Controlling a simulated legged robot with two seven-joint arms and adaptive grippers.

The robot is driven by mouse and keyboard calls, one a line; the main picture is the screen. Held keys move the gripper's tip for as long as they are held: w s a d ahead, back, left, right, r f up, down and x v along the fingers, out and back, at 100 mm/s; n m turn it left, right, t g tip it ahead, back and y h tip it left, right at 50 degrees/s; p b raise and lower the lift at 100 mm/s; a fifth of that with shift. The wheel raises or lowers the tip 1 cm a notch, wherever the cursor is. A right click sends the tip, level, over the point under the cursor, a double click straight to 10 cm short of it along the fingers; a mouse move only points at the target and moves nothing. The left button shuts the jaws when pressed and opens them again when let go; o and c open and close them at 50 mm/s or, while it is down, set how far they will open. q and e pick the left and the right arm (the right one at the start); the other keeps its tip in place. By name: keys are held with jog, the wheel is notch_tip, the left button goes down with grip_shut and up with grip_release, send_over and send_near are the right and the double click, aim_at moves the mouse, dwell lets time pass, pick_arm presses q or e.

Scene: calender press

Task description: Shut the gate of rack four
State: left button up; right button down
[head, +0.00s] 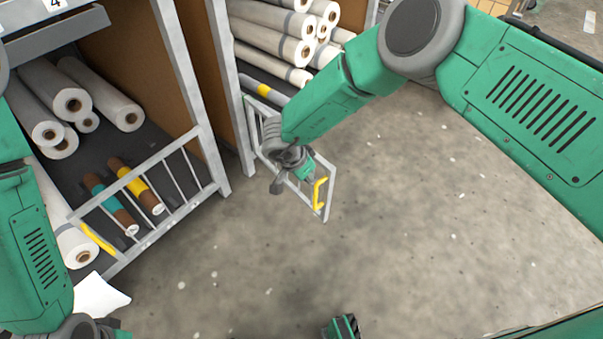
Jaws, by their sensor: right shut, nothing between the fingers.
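Rack four, under the label "4" (55,4), is at the left. Its barred grey gate (165,160) spans the rack's front and looks roughly in line with it; I cannot tell whether it is latched. Its yellow handle (98,240) is at the gate's left end. Another barred gate (328,190) stands swung out from the rack to the right, with a yellow handle (319,194). My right gripper (311,178) is shut and empty, close beside that handle; contact is unclear. What looks like part of my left gripper (342,326) shows at the bottom edge, fingers unclear.
White rolls (110,100) and rolls with teal (98,190) and yellow (135,185) bands lie in rack four. More rolls (275,40) are stacked in the right rack. A white sheet (98,297) is below rack four's gate. The concrete floor (420,220) is clear.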

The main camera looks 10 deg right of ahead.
aim_at(324, 176)
jog(key=d, duration=0.1)
jog(key=w+d+f, duration=0.1)
jog(key=d+f+b, duration=0.1)
jog(key=d, duration=0.1)
jog(key=shift+w, duration=0.35)
jog(key=shift+w+d+r, duration=0.1)
jog(key=shift+w+d, duration=0.1)
jog(key=shift+d, duration=0.15)
jog(key=shift+a+r, duration=0.1)
jog(key=shift+a, duration=0.05)
